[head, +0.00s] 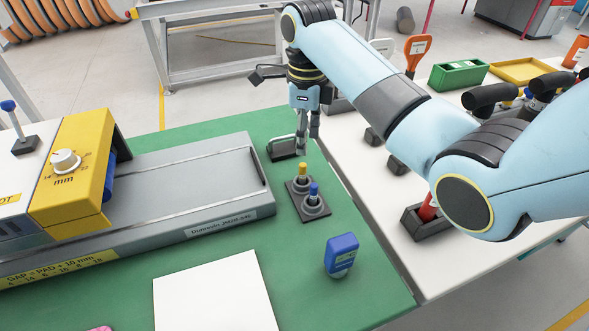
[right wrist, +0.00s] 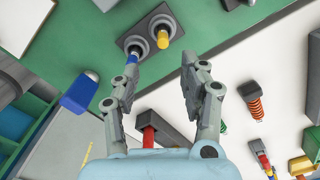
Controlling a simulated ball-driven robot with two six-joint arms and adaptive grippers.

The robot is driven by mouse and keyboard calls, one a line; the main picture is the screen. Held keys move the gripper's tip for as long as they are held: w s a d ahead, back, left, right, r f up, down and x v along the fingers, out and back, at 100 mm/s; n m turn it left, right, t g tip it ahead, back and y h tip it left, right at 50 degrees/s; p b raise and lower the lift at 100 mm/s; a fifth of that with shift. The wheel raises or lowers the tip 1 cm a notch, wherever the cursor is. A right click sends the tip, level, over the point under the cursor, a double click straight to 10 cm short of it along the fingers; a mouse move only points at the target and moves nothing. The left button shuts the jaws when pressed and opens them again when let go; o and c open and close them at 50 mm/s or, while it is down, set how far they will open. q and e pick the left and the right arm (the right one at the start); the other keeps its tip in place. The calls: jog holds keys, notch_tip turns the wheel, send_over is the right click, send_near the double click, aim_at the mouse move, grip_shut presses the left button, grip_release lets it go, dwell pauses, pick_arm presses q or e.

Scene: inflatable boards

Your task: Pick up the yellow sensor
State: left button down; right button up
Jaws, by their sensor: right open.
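The yellow sensor (head: 302,170) stands upright in a dark two-place holder (head: 322,214) on the green mat, with a blue sensor (head: 314,190) in the nearer place. In the right wrist view the yellow sensor (right wrist: 162,31) is beyond the fingertips, and the blue sensor (right wrist: 133,56) is close to the left finger. My right gripper (head: 307,140) points down just behind the holder in the head view. In the right wrist view the same gripper (right wrist: 160,72) is open, with nothing seen between its fingers. My left gripper is in neither view.
A grey machine bed (head: 170,190) with a yellow gauge head (head: 75,165) fills the left. A blue handheld device (head: 341,252) and a white sheet (head: 215,295) are nearer. A white table with black-handled tools (head: 490,96) and a green tray (head: 458,75) lies right.

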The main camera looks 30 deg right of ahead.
aim_at(303, 165)
notch_tip(303, 165, down, 4)
jog(key=shift+s+f, duration=0.15)
jog(key=f, duration=0.5)
jog(key=shift+w, duration=0.4)
jog(key=shift+c, duration=1.7)
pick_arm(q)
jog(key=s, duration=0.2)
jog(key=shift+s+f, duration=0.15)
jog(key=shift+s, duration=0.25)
pick_arm(e)
grip_shut()
